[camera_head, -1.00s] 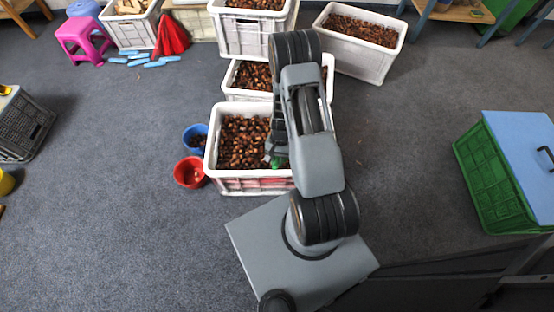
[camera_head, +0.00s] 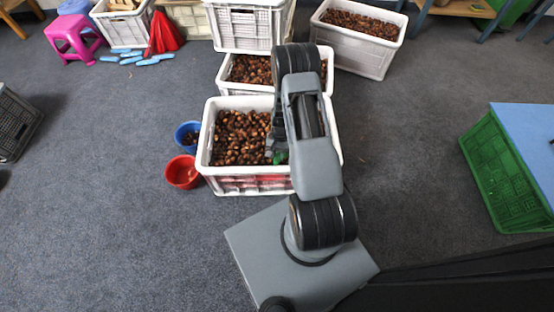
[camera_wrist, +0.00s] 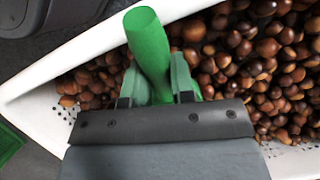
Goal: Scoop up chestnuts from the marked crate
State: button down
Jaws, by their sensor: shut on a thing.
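The nearest white crate (camera_head: 205,160) is full of brown chestnuts (camera_head: 238,135) and stands just in front of my base. I cannot make out a mark that sets it apart. My gripper (camera_head: 278,150) is low over the right part of this crate, largely hidden by my arm in the head view. In the wrist view my gripper (camera_wrist: 158,88) is shut on the green handle (camera_wrist: 148,42) of a tool. The tool's working end is hidden. Chestnuts (camera_wrist: 265,60) lie close beyond the gripper, with the crate's white rim (camera_wrist: 60,65) at the left.
A blue bucket (camera_head: 187,133) and a red bucket (camera_head: 182,172) stand left of the crate. More chestnut crates (camera_head: 355,52) stand behind. A green crate (camera_head: 505,175) with a blue lid is at the right.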

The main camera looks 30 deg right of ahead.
jog(key=w+d+f+t+h+b, duration=0.1)
jog(key=w+d+f+b, duration=0.1)
jog(key=w+d+f+t+h+b, duration=0.1)
jog(key=w+d+f+b, duration=0.1)
jog(key=w, duration=0.1)
jog(key=shift+w+d+f+t, duration=0.1)
jog(key=shift+d+f+t, duration=0.05)
jog(key=shift+t, duration=0.25)
jog(key=shift+s+a+r+t+h+p, duration=0.15)
jog(key=shift+r+h+p, duration=0.1)
jog(key=shift+r+p, duration=0.15)
jog(key=shift+s+a+r+t+h+p, duration=0.1)
jog(key=shift+s+r+t+h+p, duration=0.05)
jog(key=shift+r+h+p, duration=0.15)
jog(key=shift+f+b, duration=0.3)
jog(key=shift+b, duration=0.9)
jog(key=shift+s+a+r+t+h+b, duration=0.15)
jog(key=shift+t+h+b, duration=0.2)
jog(key=shift+b, duration=0.65)
jog(key=shift+t+h, duration=0.4)
jog(key=shift+t, duration=0.15)
jog(key=shift+d+b+v, duration=0.2)
jog(key=shift+b+v, duration=0.8)
jog(key=shift+v, duration=3.05)
jog(key=shift+r, duration=0.1)
